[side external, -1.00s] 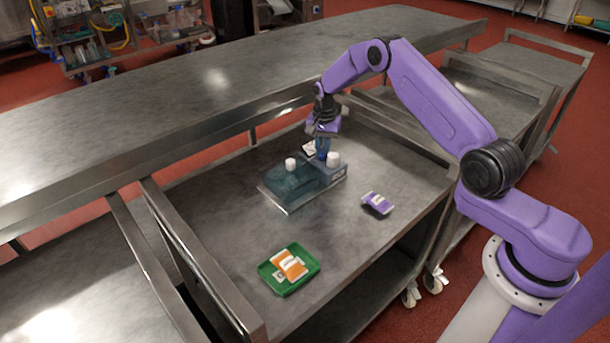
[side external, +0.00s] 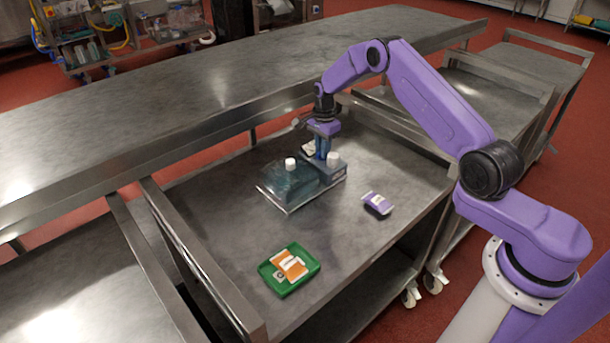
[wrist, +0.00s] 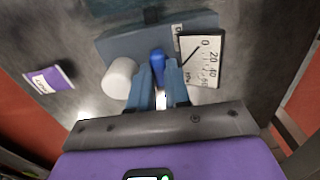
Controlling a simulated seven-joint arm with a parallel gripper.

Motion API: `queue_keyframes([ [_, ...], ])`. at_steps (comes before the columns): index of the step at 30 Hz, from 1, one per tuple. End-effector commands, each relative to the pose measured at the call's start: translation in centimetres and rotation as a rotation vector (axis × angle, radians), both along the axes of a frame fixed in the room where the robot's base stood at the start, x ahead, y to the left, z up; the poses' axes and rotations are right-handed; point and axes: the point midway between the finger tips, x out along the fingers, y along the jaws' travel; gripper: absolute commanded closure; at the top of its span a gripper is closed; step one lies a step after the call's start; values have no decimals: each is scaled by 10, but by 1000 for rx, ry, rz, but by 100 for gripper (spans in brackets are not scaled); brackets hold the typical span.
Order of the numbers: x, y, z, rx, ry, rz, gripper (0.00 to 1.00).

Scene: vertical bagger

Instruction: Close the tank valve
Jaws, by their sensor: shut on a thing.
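The tank (side external: 288,180) is a translucent teal box with a white cap, standing on the cart top. A grey-blue block (side external: 337,172) with a second white cap (side external: 333,158) adjoins its right side. The tank valve shows as a bright blue handle (wrist: 157,56) on the block in the wrist view, pointing roughly away from my gripper. My gripper (wrist: 158,70) is shut on this handle, with a blue finger on each side. In the side view my gripper (side external: 322,150) points down at the block and hides the handle. The valve's seat is mostly hidden by the fingers.
A purple packet (side external: 377,203) and a green tray (side external: 302,265) with an orange packet (side external: 291,266) lie on the cart (side external: 225,222).

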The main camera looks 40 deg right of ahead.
Motion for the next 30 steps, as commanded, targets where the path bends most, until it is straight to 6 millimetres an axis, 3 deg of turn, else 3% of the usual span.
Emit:
queue_keyframes([
  [3,0,-2,1,0,-1,-8,100],
  [4,0,-2,1,0,-1,-8,80],
  [7,0,-1,1,0,-1,-6,49],
  [17,-2,0,1,1,6,-3,49],
  [30,-1,-1,38,1,3,-2,49],
])
